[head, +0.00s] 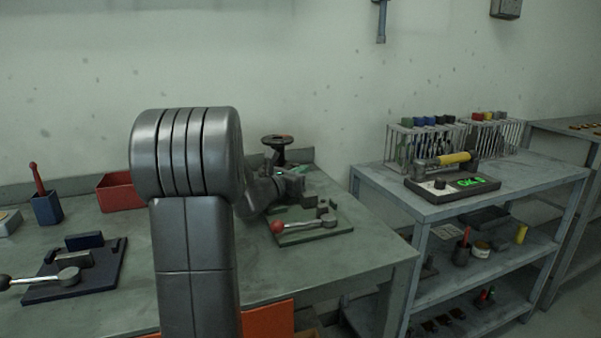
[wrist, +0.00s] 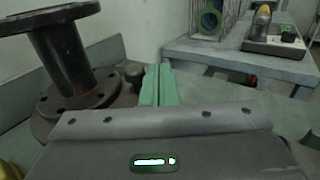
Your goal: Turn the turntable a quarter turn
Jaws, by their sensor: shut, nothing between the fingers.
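A dark spool-shaped piece with a round top flange (wrist: 52,14) and a thick stem stands upright at the left of the wrist view. Its top also shows in the head view (head: 277,140), behind my arm. Its wide round foot (wrist: 88,88) shows bolt holes; I cannot tell where the foot ends and a turntable begins. A short dark peg (wrist: 134,74) stands at the right edge of this foot. My gripper (wrist: 156,84) has green fingers, shut and empty, just right of the peg; contact cannot be told. The fingers also show in the head view (head: 299,170).
A dark green fixture plate with a red-knobbed lever (head: 278,227) lies in front of my gripper. A second lever fixture (head: 75,268), a red bin (head: 120,191) and a blue cup (head: 47,208) are left. A shelf cart (head: 450,203) stands right.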

